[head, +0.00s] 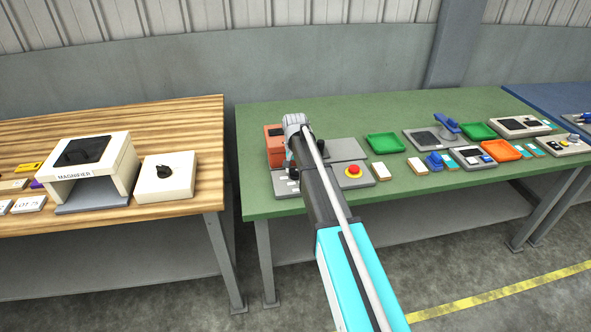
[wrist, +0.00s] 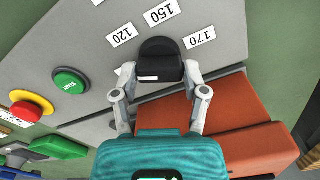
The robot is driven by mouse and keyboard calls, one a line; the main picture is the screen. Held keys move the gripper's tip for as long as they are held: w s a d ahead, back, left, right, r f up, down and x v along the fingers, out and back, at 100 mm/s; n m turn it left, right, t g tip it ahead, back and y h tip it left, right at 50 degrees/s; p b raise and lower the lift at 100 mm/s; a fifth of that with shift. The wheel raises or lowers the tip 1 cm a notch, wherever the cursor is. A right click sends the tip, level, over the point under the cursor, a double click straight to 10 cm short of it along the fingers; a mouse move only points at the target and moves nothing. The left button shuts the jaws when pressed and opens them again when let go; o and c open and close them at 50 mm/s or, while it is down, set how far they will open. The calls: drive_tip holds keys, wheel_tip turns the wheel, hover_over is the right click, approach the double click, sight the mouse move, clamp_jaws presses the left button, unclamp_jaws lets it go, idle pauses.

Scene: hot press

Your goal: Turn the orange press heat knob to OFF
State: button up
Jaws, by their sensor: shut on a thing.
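The black heat knob (wrist: 160,50) sits on a grey control panel (wrist: 85,45) in the wrist view. A white mark shows low on the knob's near face. My gripper (wrist: 160,74) is shut on the knob, one finger on each side. The orange press (wrist: 245,125) lies beside the panel. In the head view the orange press (head: 273,140) is partly behind my arm, and the knob cannot be made out. I cannot read an OFF label.
A green button (wrist: 70,81) and a red stop button on a yellow base (wrist: 27,108) sit left of the knob in the wrist view. The green bench (head: 400,195) holds green trays (head: 386,142) and other devices rightward. A wooden table (head: 170,115) stands left.

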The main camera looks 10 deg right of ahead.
drive_tip(key=n, duration=0.5)
idle(0.4)
drive_tip(key=o, duration=1.1)
drive_tip(key=shift+o, duration=0.2)
drive_tip(key=shift+m, duration=0.4)
